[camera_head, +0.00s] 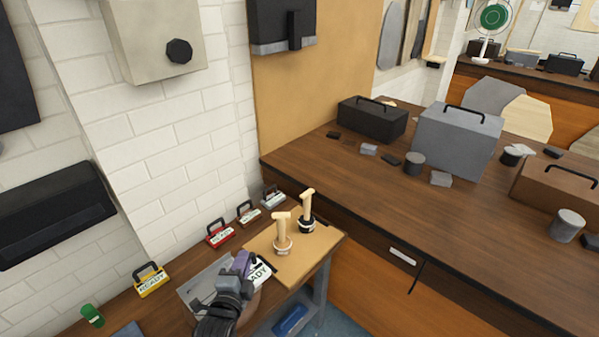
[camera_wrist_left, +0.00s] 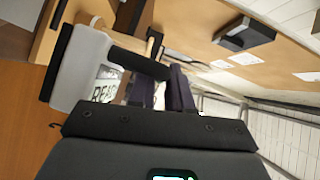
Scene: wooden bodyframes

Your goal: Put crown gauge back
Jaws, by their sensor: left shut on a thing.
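My left gripper (camera_head: 246,264) has purple fingers and is shut on the black handle of a white gauge (camera_head: 261,272) marked READY, low over the front of a tan board (camera_head: 318,246). In the left wrist view, the fingers (camera_wrist_left: 163,92) close around the dark handle (camera_wrist_left: 138,62) of this pale grey block (camera_wrist_left: 80,68), with its READY label partly hidden. I cannot tell whether it touches the board. Which gauge is the crown gauge is not readable. My right gripper is not in view.
Similar yellow (camera_head: 151,281), red (camera_head: 219,233), brown-handled (camera_head: 248,213) and grey (camera_head: 272,198) READY gauges line the wall. Two pale wooden upright pieces (camera_head: 282,232) (camera_head: 307,208) stand on the board. A green cylinder (camera_head: 92,316) sits left. A long bench (camera_head: 350,178) holds toolboxes.

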